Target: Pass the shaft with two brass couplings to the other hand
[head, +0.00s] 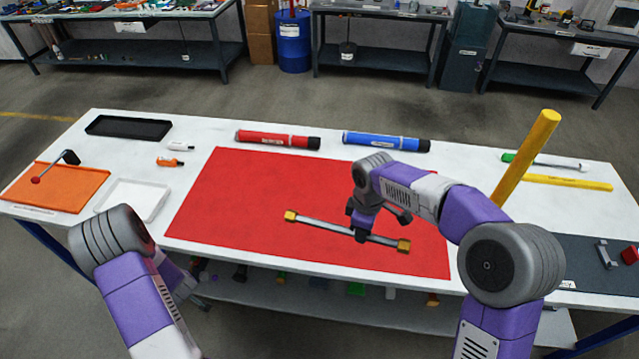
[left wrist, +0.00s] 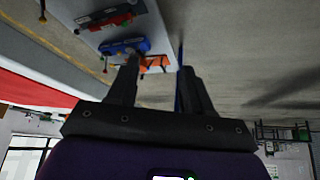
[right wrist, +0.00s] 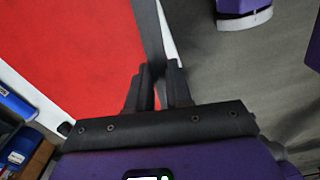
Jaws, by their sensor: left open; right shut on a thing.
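The shaft (head: 325,226) is a thin grey rod with a yellow brass coupling (head: 290,216) at its left end and another brass coupling (head: 403,246) at its right end. My right gripper (head: 361,234) is shut on the shaft, right of its middle, over the red mat. In the right wrist view the grey shaft (right wrist: 150,35) runs up from between the fingers (right wrist: 160,85); no coupling shows there. My left gripper (left wrist: 160,75) is open and empty in the left wrist view, off the table's near side. Its fingers are not clear in the head view.
The red mat (head: 240,195) covers the middle of the white table. A red tube (head: 275,139) and a blue tube (head: 385,142) lie behind it. A tall yellow post (head: 527,155) stands at right.

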